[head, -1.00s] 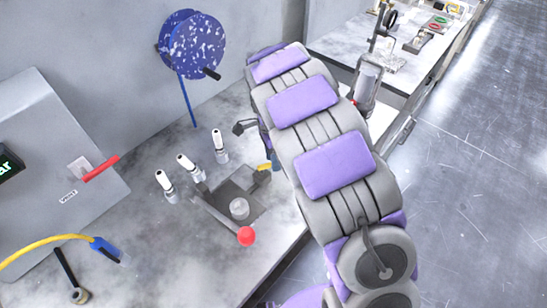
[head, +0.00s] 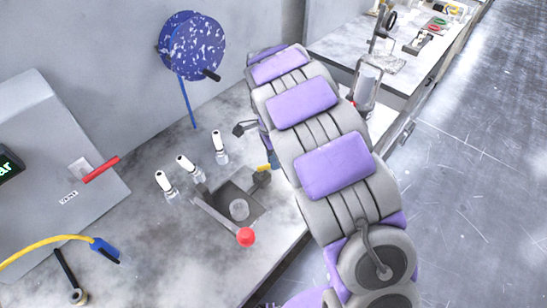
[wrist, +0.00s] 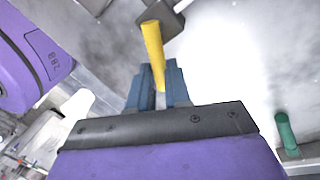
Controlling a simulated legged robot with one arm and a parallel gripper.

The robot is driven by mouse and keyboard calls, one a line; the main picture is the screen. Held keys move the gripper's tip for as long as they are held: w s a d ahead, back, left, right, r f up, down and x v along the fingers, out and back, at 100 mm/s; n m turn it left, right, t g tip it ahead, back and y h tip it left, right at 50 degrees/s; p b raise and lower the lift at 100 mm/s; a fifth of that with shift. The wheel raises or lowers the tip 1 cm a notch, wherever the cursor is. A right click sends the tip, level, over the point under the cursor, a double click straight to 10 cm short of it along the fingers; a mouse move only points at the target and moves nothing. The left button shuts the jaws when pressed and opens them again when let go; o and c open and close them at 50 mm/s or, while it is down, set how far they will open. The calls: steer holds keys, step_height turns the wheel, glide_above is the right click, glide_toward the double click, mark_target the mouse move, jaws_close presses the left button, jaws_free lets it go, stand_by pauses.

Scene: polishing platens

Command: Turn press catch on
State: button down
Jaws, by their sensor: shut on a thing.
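The press catch is a yellow lever (wrist: 153,45) on a dark block (wrist: 167,18) in the wrist view. My gripper (wrist: 159,84) has its two blue fingers on either side of the lever's near end and is shut on it. In the head view the yellow lever (head: 263,169) shows small at the back right corner of the dark press plate (head: 227,196). My arm comes in from the right there and hides most of the gripper.
A clear round piece (head: 239,208) sits on the press plate, beside a lever with a red ball (head: 245,237). Several white-capped bottles (head: 188,167) stand to the left. A grey box with a red switch handle (head: 101,170) and a yellow hose (head: 45,243) lie further left.

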steer(key=shift+r, duration=0.1)
steer(key=m+p, duration=0.1)
steer(key=p, duration=0.1)
steer(key=s+m+p, duration=0.1)
steer(key=shift+d+r+p, duration=0.15)
steer(key=shift+p, duration=0.2)
steer(key=s+m+p, duration=0.1)
steer(key=m+p, duration=0.2)
steer(key=s+m+y+p, duration=0.1)
steer(key=m+p, duration=0.2)
steer(key=p, duration=0.1)
steer(key=m+y+p, duration=0.1)
steer(key=m+p, duration=0.2)
steer(key=p, duration=0.1)
steer(key=shift+s+a+m+t, duration=0.3)
steer(key=shift+s+a+m, duration=0.1)
steer(key=shift+f, duration=0.2)
steer(key=c, duration=1.1)
jaws_free()
steer(key=shift+a, duration=0.1)
steer(key=shift+r, duration=0.1)
